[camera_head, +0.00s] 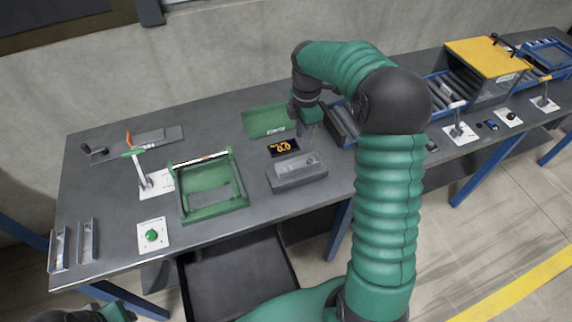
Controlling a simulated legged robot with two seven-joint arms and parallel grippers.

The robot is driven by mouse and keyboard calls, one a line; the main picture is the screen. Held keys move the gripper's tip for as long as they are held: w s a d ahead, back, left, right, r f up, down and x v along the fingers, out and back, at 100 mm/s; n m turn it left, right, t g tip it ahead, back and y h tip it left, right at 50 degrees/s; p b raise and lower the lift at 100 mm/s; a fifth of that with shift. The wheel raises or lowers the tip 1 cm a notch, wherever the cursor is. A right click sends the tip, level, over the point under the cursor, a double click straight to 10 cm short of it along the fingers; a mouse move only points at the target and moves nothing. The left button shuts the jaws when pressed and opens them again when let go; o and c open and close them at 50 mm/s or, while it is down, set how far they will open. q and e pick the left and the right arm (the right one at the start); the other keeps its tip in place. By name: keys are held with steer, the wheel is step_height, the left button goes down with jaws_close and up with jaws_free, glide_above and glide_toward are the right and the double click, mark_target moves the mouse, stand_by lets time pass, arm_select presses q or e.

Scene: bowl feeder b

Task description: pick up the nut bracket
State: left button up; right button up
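No part is clearly recognisable as the nut bracket at this size. A small dark plate with yellow ring-like shapes (284,147) lies on the table between the green tray (262,121) and a grey block (297,175). Two upright metal bracket-like pieces (88,240) stand at the table's left end. My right gripper (309,133) points down just right of the green tray, above and right of the dark plate. Its fingers are small and partly hidden, so I cannot tell its opening. My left gripper (118,312) is at the bottom left edge, mostly cut off.
A green frame (212,188) stands left of centre. Left of it are an upright lever (141,170) and a green button plate (153,235). A yellow-topped conveyor machine (486,55) stands at the right. The table's front left (110,190) has free room.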

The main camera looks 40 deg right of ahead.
glide_above(301, 167)
step_height(301, 167, down, 9)
steer(key=shift+d+f, duration=0.1)
step_height(301, 167, down, 5)
steer(key=shift+f+p, duration=0.1)
steer(key=shift+p, duration=0.4)
jaws_close()
stand_by(0.9)
